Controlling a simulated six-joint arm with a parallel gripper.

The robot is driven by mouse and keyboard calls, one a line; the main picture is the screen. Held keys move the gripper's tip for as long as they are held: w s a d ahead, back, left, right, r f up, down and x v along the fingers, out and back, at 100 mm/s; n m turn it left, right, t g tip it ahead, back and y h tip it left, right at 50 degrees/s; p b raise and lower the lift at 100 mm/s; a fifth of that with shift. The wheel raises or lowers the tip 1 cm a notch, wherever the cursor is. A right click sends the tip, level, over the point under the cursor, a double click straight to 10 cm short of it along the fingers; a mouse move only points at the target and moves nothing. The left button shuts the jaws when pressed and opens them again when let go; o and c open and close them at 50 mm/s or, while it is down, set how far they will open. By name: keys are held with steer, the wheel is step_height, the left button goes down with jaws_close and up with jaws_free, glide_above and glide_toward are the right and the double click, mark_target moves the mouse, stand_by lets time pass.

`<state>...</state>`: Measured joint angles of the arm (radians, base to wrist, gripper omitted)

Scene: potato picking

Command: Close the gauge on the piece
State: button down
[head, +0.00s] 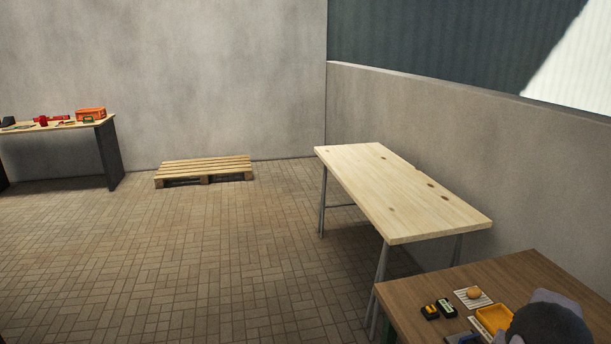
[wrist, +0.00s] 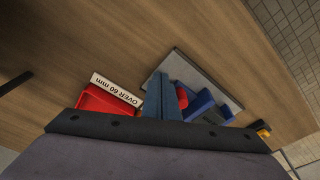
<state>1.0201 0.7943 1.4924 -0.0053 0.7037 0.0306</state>
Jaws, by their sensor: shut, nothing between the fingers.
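My gripper (wrist: 165,88) shows in the wrist view as two blue-grey fingers, shut together with nothing between them. Just right of and beyond the fingers lies a grey plate (wrist: 222,88) with a red block (wrist: 178,93) and blue blocks (wrist: 200,106) on it. This looks like the gauge, partly hidden by the fingers. I cannot tell whether a piece is in it. In the head view a round tan piece, like a potato (head: 474,292), sits on a white striped mat (head: 462,299). A blue part (head: 461,338) shows at the bottom edge; the fingers are hidden there.
A red bin (wrist: 98,103) labelled "OVER 60 mm" stands left of the fingers. A yellow tray (head: 494,318) and two black-and-yellow items (head: 437,309) are on the brown table (head: 530,270). A bare wooden table (head: 390,185) stands behind it.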

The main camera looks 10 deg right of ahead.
steer(key=shift+r, duration=0.1)
step_height(320, 180, up, 8)
steer(key=p, duration=0.6)
stand_by(0.3)
steer(key=s+a+f, duration=0.2)
steer(key=a, duration=0.1)
steer(key=s+a+f+g+y, duration=0.1)
steer(key=s+a+f, duration=0.1)
steer(key=a, duration=0.1)
steer(key=s+a+f+y, duration=0.1)
steer(key=s+a+f, duration=0.1)
steer(key=a, duration=0.1)
steer(key=shift+a+g, duration=0.3)
steer(key=shift+a, duration=0.05)
steer(key=s+a+r+n, duration=0.1)
steer(key=a+r+n, duration=0.15)
steer(key=a, duration=0.65)
steer(key=s+a+r+n+g, duration=0.1)
steer(key=s+a+r+n, duration=0.15)
steer(key=a, duration=0.65)
steer(key=a+r+n, duration=0.2)
steer(key=a+r, duration=0.1)
steer(key=a, duration=0.6)
steer(key=w+a+r+n+t, duration=0.1)
steer(key=w+a+r+n, duration=0.2)
steer(key=a, duration=0.5)
steer(key=shift+w+r+n+t, duration=0.35)
steer(key=shift+w+n, duration=0.2)
steer(key=shift+n, duration=0.45)
